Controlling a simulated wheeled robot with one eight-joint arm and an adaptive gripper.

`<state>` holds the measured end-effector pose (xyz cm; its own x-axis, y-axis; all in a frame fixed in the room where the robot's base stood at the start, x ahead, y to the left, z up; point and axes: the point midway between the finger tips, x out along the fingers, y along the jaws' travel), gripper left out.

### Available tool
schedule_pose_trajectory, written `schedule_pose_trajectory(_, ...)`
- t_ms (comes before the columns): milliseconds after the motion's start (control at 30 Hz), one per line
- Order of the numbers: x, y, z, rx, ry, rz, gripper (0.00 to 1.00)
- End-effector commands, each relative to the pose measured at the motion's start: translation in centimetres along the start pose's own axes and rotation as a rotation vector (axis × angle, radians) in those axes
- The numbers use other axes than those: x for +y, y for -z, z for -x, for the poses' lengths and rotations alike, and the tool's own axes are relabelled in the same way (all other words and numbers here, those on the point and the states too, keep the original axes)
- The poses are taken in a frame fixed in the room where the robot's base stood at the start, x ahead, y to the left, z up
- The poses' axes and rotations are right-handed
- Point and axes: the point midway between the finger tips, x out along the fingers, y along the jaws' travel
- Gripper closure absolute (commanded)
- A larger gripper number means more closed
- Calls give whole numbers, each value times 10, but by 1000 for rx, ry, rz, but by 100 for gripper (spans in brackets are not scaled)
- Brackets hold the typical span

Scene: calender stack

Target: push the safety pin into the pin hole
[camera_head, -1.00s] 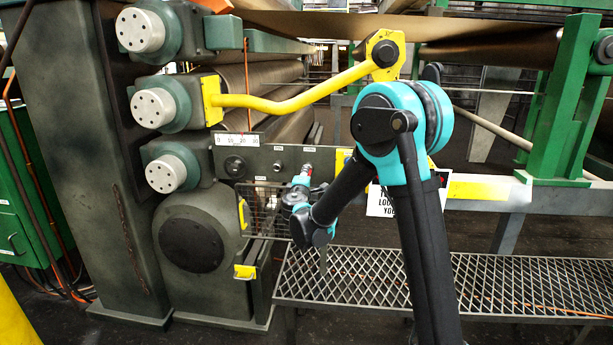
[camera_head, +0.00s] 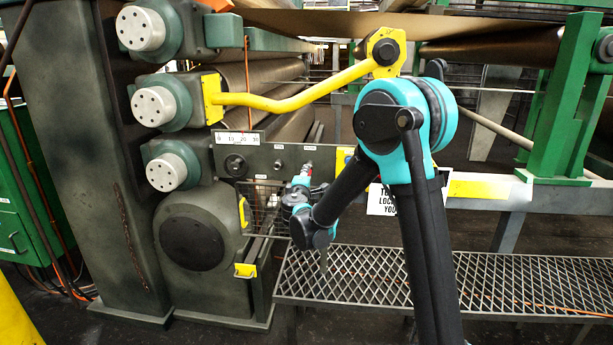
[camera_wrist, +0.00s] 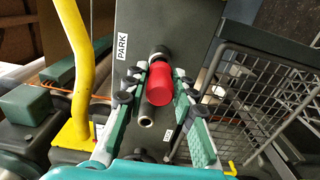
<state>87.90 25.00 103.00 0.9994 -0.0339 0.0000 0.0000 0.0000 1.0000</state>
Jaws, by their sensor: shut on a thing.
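The safety pin shows in the wrist view as a red knob (camera_wrist: 160,84) between my gripper's (camera_wrist: 160,95) two green fingers. My gripper is shut on it. A black collar (camera_wrist: 159,52) lies just behind the knob, beside a PARK label (camera_wrist: 122,46). Whether the pin's shaft sits in it is hidden. A steel sleeve with a dark round opening (camera_wrist: 146,116) stands apart below the knob; it may be the pin hole. In the head view my gripper (camera_head: 304,175) is at the right part of the dark plate (camera_head: 258,160), with another round socket (camera_head: 278,164) to its left.
A yellow bent lever (camera_head: 295,100) crosses above the plate; it runs close on the left in the wrist view. A wire mesh guard (camera_head: 262,205) hangs below the plate. A grating platform (camera_head: 380,275) lies beneath my arm.

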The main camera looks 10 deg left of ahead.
Motion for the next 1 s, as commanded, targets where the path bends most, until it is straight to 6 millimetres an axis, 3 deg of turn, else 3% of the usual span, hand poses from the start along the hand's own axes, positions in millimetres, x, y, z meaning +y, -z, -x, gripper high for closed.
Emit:
schedule_pose_trajectory(467, 0, 0, 2, 0, 0, 0, 100)
schedule_pose_trajectory(1000, 0, 0, 22, 0, 0, 0, 100)
